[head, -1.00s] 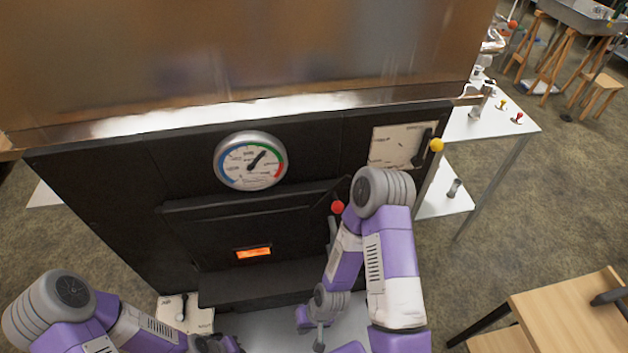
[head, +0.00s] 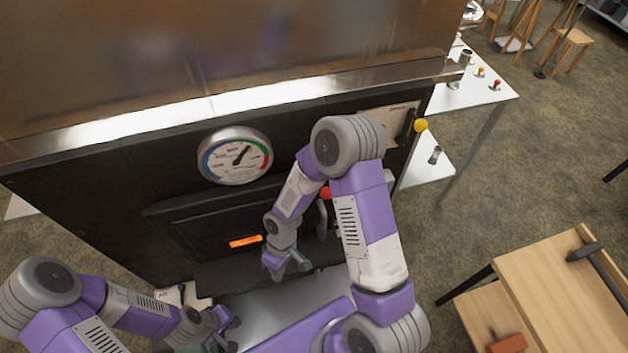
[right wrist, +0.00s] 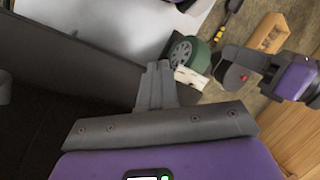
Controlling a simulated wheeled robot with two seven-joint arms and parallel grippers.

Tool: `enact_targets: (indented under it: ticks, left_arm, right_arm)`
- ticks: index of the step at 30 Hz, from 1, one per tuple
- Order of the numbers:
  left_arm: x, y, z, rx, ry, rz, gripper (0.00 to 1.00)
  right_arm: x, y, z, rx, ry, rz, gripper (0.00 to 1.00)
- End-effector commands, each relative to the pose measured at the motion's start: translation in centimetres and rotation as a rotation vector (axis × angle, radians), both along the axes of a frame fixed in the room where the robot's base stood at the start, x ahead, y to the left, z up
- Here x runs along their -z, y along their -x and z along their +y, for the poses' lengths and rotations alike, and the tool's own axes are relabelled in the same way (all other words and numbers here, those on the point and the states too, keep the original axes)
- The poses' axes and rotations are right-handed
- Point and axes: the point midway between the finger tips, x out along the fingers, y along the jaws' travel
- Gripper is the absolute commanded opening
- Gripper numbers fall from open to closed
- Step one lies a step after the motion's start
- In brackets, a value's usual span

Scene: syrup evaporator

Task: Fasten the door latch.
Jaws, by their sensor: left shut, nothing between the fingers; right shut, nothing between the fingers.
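The black firebox door (head: 200,225), with a glowing orange slot (head: 245,241), is in the head view below the gauge. The latch's red ball knob (head: 325,193) shows at the door's right side, beside my right forearm. The forearm hides most of the latch handle, so I cannot tell its full angle. My right gripper (head: 298,262) is shut and empty, in front of the door's lower right part, below and left of the knob. Its shut fingers (right wrist: 157,82) also show in the right wrist view, touching nothing I can see. My left gripper (head: 230,328) is shut and empty at the bottom, low in front of the evaporator.
A round gauge (head: 235,155) sits above the door. A yellow-knobbed lever (head: 420,125) is at the upper right of the front. A wooden table (head: 545,290) with a hammer (head: 598,262) stands at right.

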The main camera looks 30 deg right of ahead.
Motion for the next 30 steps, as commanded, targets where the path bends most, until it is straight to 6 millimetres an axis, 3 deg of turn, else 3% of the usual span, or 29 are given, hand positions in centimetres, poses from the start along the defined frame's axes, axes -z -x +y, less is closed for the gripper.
enact_targets:
  ticks: [1,6,12,15,18,21,30]
  left_arm:
    - [-1.4,0.0,0.0,0.0,0.0,0.0,0.0]
    - [-3.7,0.0,0.0,0.0,0.0,0.0,0.0]
    - [-5.9,0.0,0.0,0.0,0.0,0.0,0.0]
    - [-6.6,0.0,0.0,0.0,0.0,0.0,0.0]
    - [-7.0,0.0,0.0,0.0,0.0,0.0,0.0]
    - [-7.2,0.0,0.0,0.0,0.0,0.0,0.0]
    - [-7.1,0.0,0.0,0.0,0.0,0.0,0.0]
  right_arm:
    - [-3.1,-1.3,-0.1,-0.122,0.03,-0.016,0.0]
    - [-11.8,-4.3,-2.0,-0.496,0.2,-0.017,0.0]
    - [-23.4,-7.4,-4.7,-0.78,0.455,0.007,0.0]
    - [-28.1,-8.2,-5.6,-0.849,0.557,0.026,0.0]
    - [-31.3,-8.4,-6.2,-0.884,0.627,0.045,0.0]
    - [-32.9,-8.5,-6.5,-0.896,0.661,0.056,0.0]
    - [-33.2,-8.5,-6.6,-0.9,0.671,0.062,0.0]
